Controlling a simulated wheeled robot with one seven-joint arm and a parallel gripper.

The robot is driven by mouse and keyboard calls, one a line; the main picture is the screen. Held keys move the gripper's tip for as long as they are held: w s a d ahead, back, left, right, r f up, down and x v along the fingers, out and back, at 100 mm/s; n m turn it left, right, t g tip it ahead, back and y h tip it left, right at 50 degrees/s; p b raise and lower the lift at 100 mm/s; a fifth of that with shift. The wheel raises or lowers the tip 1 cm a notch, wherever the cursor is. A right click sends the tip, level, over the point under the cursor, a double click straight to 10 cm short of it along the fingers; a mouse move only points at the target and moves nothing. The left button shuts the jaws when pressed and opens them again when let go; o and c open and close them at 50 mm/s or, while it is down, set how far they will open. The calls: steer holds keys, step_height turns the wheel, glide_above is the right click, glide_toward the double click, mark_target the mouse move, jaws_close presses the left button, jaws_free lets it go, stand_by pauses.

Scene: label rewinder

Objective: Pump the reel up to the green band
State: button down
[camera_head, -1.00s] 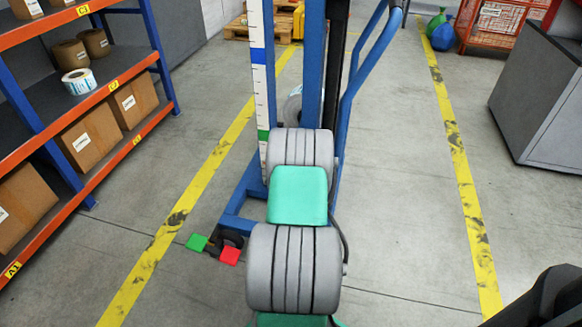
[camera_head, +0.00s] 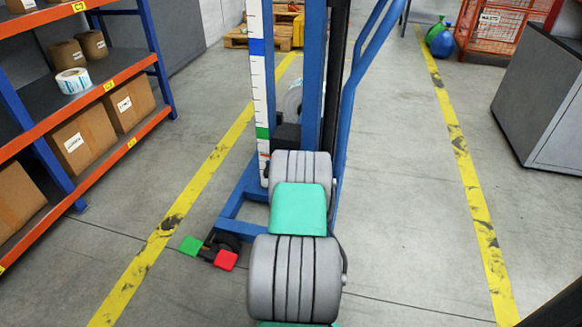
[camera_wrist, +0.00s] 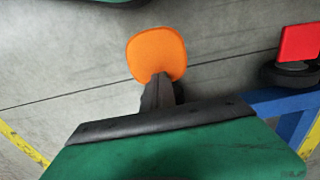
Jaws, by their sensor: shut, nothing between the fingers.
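A blue pump lift (camera_head: 312,70) stands ahead in the head view. A white scale (camera_head: 258,90) on its left has a blue band and, lower down, a green band (camera_head: 262,133). A pale label reel (camera_head: 292,103) shows partly behind the mast. A green pedal (camera_head: 190,245) and a red pedal (camera_head: 225,260) sit low at its left leg. In the wrist view, my gripper (camera_wrist: 160,80) is shut and empty, with its tips over an orange round pedal (camera_wrist: 157,52). I cannot tell whether they touch. My arm hides the orange pedal in the head view.
An orange-and-blue shelf (camera_head: 95,100) with boxes stands left. A grey cabinet (camera_head: 548,100) stands right. A pallet (camera_head: 262,38) and a red cage (camera_head: 500,28) are at the back. Floor between the yellow lines is clear beside the lift.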

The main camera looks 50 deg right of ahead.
step_height(320, 180, up, 16)
steer(key=f+p, duration=0.1)
steer(key=p, duration=1.1)
step_height(320, 180, down, 16)
steer(key=b, duration=1.2)
steer(key=shift+w+d+r+b, duration=0.1)
steer(key=shift+d+r+b, duration=0.05)
steer(key=shift+b, duration=0.25)
step_height(320, 180, up, 16)
steer(key=p, duration=1.4)
steer(key=shift+f+b, duration=6.7)
steer(key=shift+f, duration=1.4)
step_height(320, 180, up, 16)
steer(key=p, duration=1.3)
steer(key=shift+a+f, duration=0.15)
steer(key=shift+a, duration=0.2)
